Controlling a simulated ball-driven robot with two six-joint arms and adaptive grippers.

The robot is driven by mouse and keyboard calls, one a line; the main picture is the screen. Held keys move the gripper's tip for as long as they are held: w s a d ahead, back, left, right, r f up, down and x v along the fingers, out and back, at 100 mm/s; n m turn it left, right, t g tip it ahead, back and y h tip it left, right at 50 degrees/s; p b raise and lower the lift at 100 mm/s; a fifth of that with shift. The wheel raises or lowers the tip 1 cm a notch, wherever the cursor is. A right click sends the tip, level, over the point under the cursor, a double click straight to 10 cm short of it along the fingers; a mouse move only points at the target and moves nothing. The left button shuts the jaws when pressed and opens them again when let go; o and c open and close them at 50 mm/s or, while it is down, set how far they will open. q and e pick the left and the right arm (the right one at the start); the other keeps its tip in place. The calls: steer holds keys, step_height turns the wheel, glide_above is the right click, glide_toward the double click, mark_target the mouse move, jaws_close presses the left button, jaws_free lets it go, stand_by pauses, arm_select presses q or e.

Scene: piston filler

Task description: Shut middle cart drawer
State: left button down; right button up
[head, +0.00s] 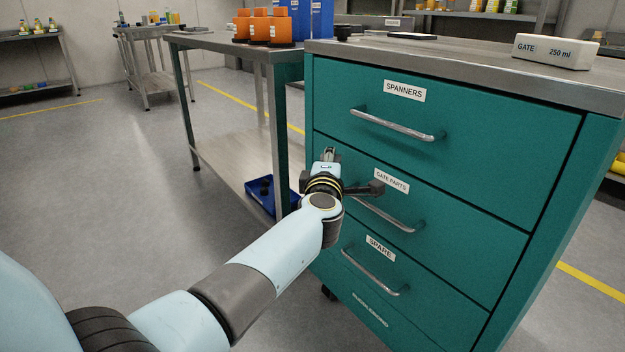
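The teal cart holds a middle drawer (450,228) labelled GATE PARTS, with a curved metal bar handle (385,215). Its front looks about level with the drawers above and below; a small gap would be hard to see from here. My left gripper (328,155) is in front of the left part of the middle drawer, left of its label. The wrist and a dark side part hide some of the drawer's left side and handle end. Contact with the drawer front cannot be made out, nor whether the fingers are open. My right gripper is out of view.
The SPANNERS drawer (450,140) is above and the SPARE drawer (410,290) below; both look shut. A GATE 250 ml block (555,52) lies on the cart top. A metal table (220,42) with orange containers (262,27) stands behind left. Open floor lies left.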

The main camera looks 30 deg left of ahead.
arm_select(q)
steer(key=p+v, duration=0.2)
steer(key=v, duration=0.8)
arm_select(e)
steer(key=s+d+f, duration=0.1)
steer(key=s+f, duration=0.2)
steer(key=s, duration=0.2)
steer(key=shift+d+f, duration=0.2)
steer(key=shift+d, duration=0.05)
